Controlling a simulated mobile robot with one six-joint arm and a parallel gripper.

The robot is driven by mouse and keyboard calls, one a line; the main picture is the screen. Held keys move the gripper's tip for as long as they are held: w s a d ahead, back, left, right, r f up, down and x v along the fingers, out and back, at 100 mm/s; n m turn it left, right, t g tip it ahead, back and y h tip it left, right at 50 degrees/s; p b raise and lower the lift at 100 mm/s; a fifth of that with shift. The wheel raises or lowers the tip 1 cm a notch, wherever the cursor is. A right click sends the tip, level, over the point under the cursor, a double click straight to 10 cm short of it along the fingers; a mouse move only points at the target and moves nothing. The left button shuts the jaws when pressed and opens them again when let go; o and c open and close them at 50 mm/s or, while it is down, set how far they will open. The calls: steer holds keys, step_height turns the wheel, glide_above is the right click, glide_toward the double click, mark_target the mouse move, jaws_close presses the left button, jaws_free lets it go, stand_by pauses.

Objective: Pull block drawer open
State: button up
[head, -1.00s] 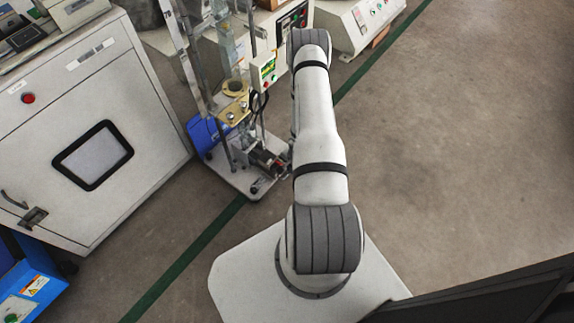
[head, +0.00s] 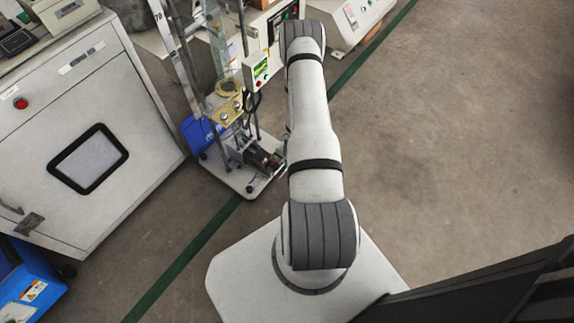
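No block drawer can be made out in the head view. My arm stretches away from my base toward the top of the picture, and its far end bends out of sight beside the machines. My gripper is not visible, so its state and what it is near cannot be seen.
A white cabinet (head: 130,105) with a dark-framed window and a red button stands at the left. A metal test stand (head: 226,150) with a blue part stands left of my arm. White machines (head: 352,22) are at the top. Open floor (head: 440,130) lies to the right.

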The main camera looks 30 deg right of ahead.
steer(key=r, duration=0.1)
steer(key=r+p, duration=0.1)
steer(key=r, duration=0.1)
steer(key=s+r, duration=0.1)
steer(key=r, duration=0.1)
steer(key=shift+d+r, duration=0.2)
